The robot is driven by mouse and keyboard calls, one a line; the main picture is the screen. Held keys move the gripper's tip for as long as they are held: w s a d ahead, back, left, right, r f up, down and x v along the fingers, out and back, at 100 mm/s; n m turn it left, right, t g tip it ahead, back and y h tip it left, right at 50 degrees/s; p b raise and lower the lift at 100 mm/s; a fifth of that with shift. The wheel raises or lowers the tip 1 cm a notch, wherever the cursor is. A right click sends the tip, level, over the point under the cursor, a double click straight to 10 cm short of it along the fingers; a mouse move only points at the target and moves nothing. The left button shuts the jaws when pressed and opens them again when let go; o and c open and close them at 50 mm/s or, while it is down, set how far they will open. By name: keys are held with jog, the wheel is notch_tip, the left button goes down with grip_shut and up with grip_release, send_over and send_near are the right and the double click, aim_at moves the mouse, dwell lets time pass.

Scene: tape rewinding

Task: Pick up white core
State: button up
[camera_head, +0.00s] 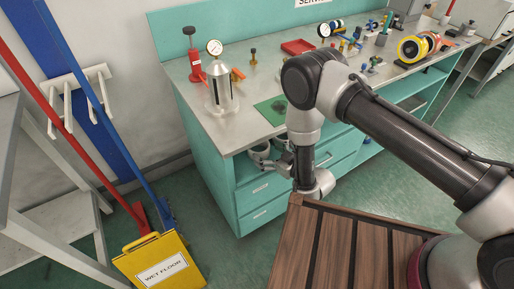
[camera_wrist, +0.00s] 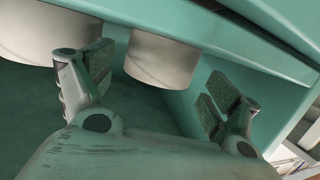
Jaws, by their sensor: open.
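Two white cores stand in the open compartment of the teal workbench (camera_head: 188,130). In the head view, one white core (camera_head: 258,152) is on the left and the other (camera_head: 280,141) is farther right, partly hidden by my gripper (camera_head: 283,164). In the wrist view, the left core (camera_wrist: 45,32) lies outside the fingers, and the other core (camera_wrist: 160,62) shows between and beyond the open fingers of my gripper (camera_wrist: 158,85). No contact with either core is visible. The upper ends of both cores are cut off by the compartment edge.
The compartment's top edge (camera_wrist: 220,65) and side wall lie close to my fingers. Drawers (camera_head: 268,190) are below. On the bench top are a steel canister with a gauge (camera_head: 221,95), a green mat (camera_head: 272,110) and a red tray (camera_head: 297,47). A yellow wet-floor sign (camera_head: 160,265) stands left.

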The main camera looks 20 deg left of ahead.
jog(key=x, duration=0.5)
jog(key=shift+a+r, duration=0.1)
jog(key=c, duration=0.8)
jog(key=shift+r, duration=0.1)
